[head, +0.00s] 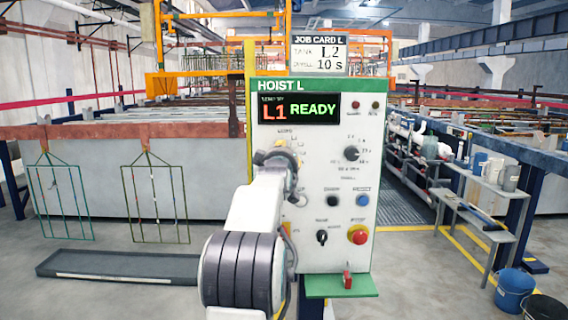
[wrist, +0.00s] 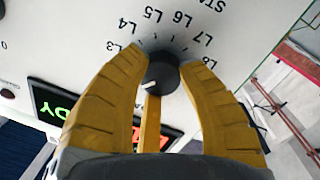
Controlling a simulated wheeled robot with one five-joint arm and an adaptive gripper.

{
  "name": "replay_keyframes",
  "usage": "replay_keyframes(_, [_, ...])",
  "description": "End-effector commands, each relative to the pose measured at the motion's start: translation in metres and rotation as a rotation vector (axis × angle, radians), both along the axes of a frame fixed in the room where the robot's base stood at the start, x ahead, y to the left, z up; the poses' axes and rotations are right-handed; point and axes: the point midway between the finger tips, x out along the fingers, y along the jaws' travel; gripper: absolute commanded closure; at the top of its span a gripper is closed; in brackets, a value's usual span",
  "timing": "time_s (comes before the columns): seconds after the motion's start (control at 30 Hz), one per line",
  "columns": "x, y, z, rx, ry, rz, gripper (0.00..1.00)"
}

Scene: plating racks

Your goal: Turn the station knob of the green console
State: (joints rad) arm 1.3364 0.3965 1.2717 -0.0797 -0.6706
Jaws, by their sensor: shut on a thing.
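The green-trimmed console (head: 310,235) stands in front of me, its display (head: 299,109) reading "L1 READY". The job card (head: 320,53) above it shows L2 and 10 s. My gripper (head: 278,156) is at the upper left of the panel, hiding the station knob in the head view. In the wrist view, my gripper (wrist: 162,60) is shut on the black station knob (wrist: 166,75), one yellow finger on each side. Labels L3 to L8 show around the dial; lower numbers are hidden.
Another black selector knob (head: 351,154) sits to the right on the panel. Lower down are a red emergency button (head: 358,234), a blue button (head: 362,200) and a red lever (head: 347,279) on a green ledge. A grey tray (head: 120,265) lies left; blue buckets (head: 514,287) stand right.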

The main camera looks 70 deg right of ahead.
Motion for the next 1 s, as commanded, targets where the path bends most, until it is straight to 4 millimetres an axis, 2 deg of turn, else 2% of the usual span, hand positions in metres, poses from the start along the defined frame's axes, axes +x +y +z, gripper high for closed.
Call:
replay_keyframes(0.5, [0.0013, 0.0001, 0.0021, 0.113, -0.346, -0.009, 0.96])
replay_keyframes(1.0, [0.0025, 0.0005, 0.0032, 0.146, -0.454, -0.012, 0.96])
